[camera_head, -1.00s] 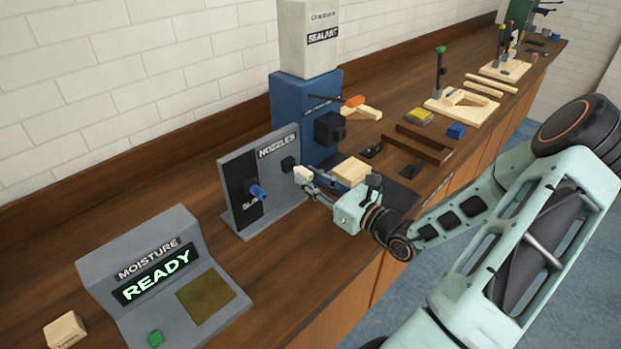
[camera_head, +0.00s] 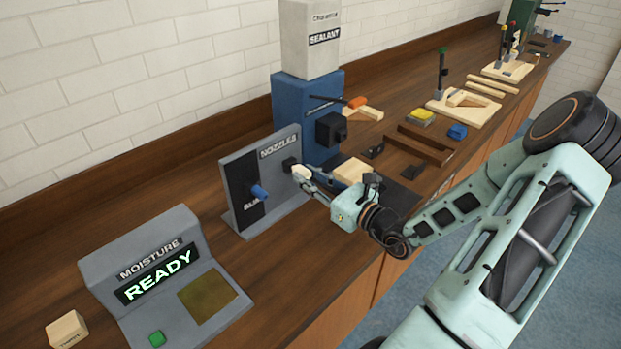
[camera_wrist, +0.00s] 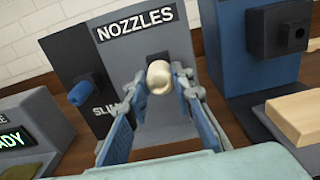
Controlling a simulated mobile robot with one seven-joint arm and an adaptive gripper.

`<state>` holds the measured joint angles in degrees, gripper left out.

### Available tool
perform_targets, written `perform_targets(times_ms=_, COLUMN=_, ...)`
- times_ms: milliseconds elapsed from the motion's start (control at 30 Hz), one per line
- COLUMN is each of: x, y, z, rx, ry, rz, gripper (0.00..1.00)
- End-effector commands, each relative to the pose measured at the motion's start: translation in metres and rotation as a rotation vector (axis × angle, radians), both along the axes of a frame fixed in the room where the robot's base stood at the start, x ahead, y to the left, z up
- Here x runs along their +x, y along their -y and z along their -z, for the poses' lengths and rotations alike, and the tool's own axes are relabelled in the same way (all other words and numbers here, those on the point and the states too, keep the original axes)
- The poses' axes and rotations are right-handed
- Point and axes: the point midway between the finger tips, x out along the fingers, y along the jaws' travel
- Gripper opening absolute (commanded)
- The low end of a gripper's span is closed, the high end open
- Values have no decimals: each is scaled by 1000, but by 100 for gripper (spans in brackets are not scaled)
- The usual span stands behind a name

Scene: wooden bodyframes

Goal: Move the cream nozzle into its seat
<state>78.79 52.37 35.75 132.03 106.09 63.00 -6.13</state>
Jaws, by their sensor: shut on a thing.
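The cream nozzle (camera_head: 301,172) is held at the tip of my gripper (camera_head: 305,178), close in front of the grey NOZZLES panel (camera_head: 277,190). In the wrist view the nozzle (camera_wrist: 159,77) sits between the two fingertips of my gripper (camera_wrist: 160,82), with its rounded end toward the camera. A dark square seat (camera_head: 289,163) on the panel is right behind the nozzle and partly hidden by it. I cannot tell how deep the nozzle is in it. A blue nozzle (camera_head: 259,192) sticks out of the panel's dark left part.
A blue dispenser (camera_head: 300,105) with a SEALANT box stands behind the panel. A light wooden block (camera_head: 352,170) lies right of my gripper. The moisture station (camera_head: 165,275) showing READY stands at the front left. Bare bench lies between it and the panel.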

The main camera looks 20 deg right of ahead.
Motion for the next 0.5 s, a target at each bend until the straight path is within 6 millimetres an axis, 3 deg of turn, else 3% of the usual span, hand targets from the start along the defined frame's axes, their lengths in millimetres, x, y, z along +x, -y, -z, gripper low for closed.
perform_targets(times_ms=500, x=12, y=-5, z=0, rx=0, ry=0, rz=-1, gripper=0)
